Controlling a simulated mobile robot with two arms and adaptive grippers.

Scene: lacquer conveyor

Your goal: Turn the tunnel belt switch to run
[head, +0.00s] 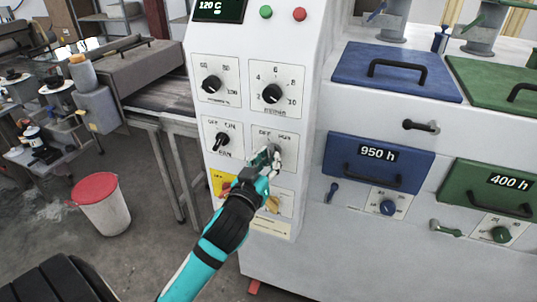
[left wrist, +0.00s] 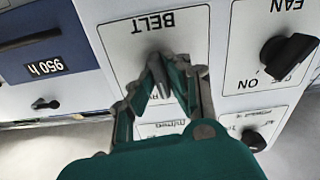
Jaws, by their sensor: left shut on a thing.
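The belt switch plate (head: 288,146), marked OFF and RUN, is on the white control panel (head: 235,110), right of the fan switch (head: 222,141). In the left wrist view the picture is upside down; the plate with the word BELT (left wrist: 168,22) lies behind the closed fingers (left wrist: 158,68). I cannot tell which way the belt switch points. My right gripper is not in view.
The fan switch also shows in the left wrist view (left wrist: 288,52). Two dials (head: 211,84) (head: 271,93) sit above, and a yellow plate with a red button (head: 226,187) below. Blue (head: 380,160) and green drawers are to the right. A white bin (head: 102,205) stands on the floor at left.

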